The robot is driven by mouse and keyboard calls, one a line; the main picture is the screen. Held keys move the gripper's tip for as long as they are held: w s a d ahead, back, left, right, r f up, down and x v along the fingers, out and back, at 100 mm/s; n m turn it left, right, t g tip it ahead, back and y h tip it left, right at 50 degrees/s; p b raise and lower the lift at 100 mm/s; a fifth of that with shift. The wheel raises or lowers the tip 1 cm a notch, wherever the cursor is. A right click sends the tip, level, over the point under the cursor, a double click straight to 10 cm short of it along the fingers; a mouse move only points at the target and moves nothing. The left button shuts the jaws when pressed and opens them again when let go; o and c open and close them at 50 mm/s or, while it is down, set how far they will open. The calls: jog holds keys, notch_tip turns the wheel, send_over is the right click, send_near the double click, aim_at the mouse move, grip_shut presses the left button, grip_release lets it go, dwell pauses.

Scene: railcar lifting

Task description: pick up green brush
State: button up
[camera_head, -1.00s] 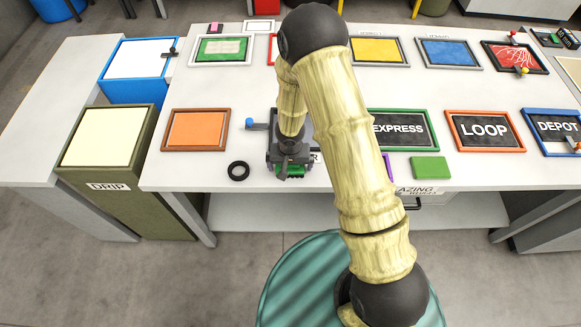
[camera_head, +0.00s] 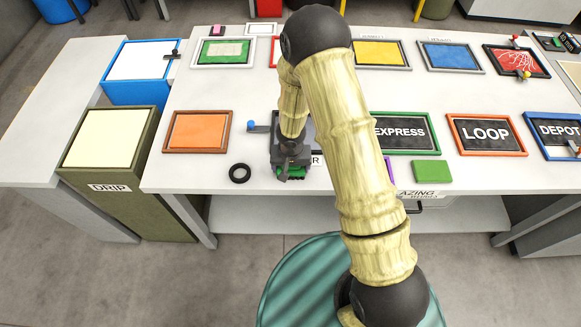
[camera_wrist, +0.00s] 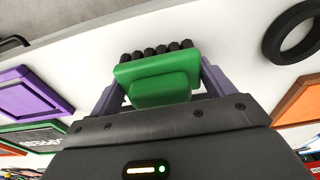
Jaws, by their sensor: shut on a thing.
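The green brush (camera_wrist: 158,80), with a row of dark bristle tufts along one edge, sits between the two fingers of my gripper (camera_wrist: 155,88) in the wrist view. The gripper is shut on it. In the head view my gripper (camera_head: 290,165) is at the table's front edge, right of the black ring, and only a small part of the green brush (camera_head: 291,178) shows beneath it. Whether the brush touches the table is hard to tell.
A black ring (camera_head: 239,173) lies left of my gripper. A green block (camera_head: 432,172) lies to the right. Framed panels, including an orange one (camera_head: 199,131) and LOOP (camera_head: 486,134), lie on the white table. The DRIP bin (camera_head: 104,140) stands at the left.

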jog(key=shift+w+d+r, duration=0.1)
jog(key=shift+d+r, duration=0.1)
jog(key=shift+r, duration=0.25)
jog(key=r, duration=0.3)
jog(key=r+p, duration=0.1)
jog(key=r, duration=0.5)
jog(key=shift+s+a+p, duration=0.15)
jog(key=shift+s+p, duration=0.15)
jog(key=shift+w, duration=0.1)
